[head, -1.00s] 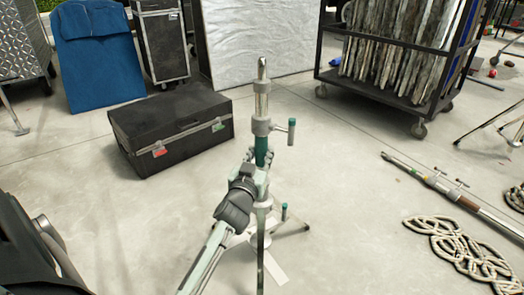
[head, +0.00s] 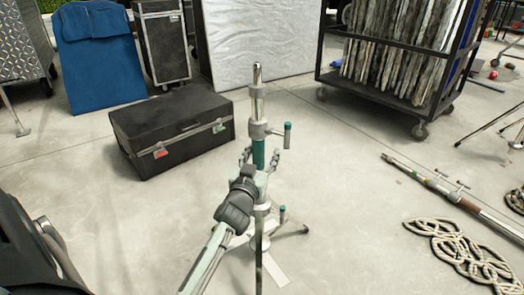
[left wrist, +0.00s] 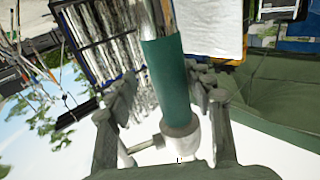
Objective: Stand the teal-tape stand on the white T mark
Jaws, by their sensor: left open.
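The teal-tape stand (head: 257,105) stands upright in the middle of the head view, a steel column with a teal band and teal-tipped handles. White strips of the T mark (head: 274,268) show on the floor around its base; my arm and the stand hide the rest, so I cannot tell how exactly the base sits on it. My left gripper (head: 257,166) is open at the teal band, its fingers on either side of the column. In the left wrist view, the teal band (left wrist: 166,82) passes between the spread fingers. My right gripper is not in view.
A black case (head: 175,130) lies on the floor to the left. A rolling rack (head: 400,50) stands at the back right. A coiled rope (head: 465,255) and a lying pole (head: 450,193) are at the right. The floor between is clear.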

